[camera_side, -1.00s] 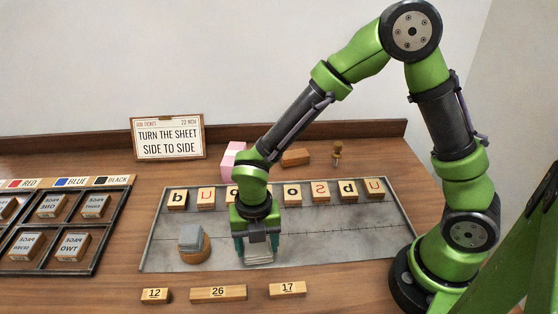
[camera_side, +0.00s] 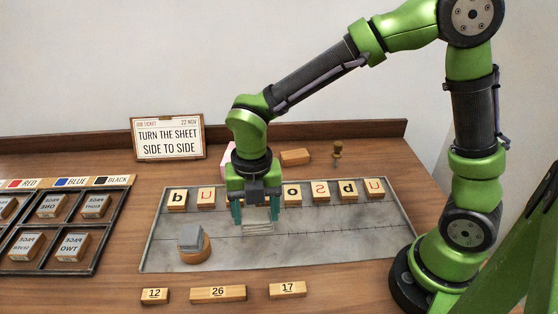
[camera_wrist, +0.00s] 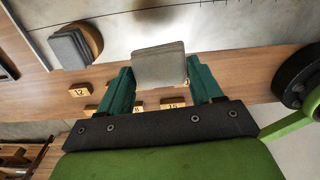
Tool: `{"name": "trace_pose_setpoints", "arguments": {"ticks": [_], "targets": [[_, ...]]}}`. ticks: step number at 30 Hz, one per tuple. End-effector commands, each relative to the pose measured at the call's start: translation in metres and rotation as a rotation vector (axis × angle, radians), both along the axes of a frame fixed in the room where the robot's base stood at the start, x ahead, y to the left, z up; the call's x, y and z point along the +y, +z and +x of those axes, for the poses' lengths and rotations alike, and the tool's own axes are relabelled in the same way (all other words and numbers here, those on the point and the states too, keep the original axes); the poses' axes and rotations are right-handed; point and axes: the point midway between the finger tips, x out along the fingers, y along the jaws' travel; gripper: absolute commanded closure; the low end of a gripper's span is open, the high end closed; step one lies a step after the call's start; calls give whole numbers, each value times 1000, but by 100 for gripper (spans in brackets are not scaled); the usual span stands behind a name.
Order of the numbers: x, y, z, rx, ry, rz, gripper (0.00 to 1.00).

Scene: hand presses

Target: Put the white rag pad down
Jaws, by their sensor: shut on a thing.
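The white rag pad (camera_side: 257,227) is a pale, flat pad between the fingertips of my gripper (camera_side: 255,214). In the wrist view the pad (camera_wrist: 159,66) shows grey-white and square, level across the two green fingers of my gripper (camera_wrist: 158,85). My gripper is shut on it and points down over the middle of the grey metal tray (camera_side: 330,247). I cannot tell exactly how high the pad is above the tray. To its left, a grey block pad (camera_side: 191,236) rests on a round wooden base (camera_side: 193,252) in the tray.
Letter blocks (camera_side: 291,195) stand in a row along the tray's back; my gripper hides some. Number blocks (camera_side: 218,293) lie in front. A dark rack of word blocks (camera_side: 67,230) is at left. A job ticket (camera_side: 168,138) stands behind. The tray's right side is clear.

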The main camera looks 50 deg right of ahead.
Motion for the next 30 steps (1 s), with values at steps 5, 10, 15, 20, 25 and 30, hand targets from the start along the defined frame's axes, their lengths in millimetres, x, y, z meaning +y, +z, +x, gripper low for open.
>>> {"name": "trace_pose_setpoints", "arguments": {"ticks": [5, 10, 15, 20, 25, 30], "targets": [[-53, 8, 16, -1, -148, -2, 64], [-137, 2, 15, -1, -396, -2, 64], [-219, -6, -9, 1, -684, -1, 64], [-287, -15, -52, 1, -980, -1, 64], [-335, -27, -109, 1, -1294, 0, 64], [-355, -37, -153, 1, -1531, 0, 64]]}}
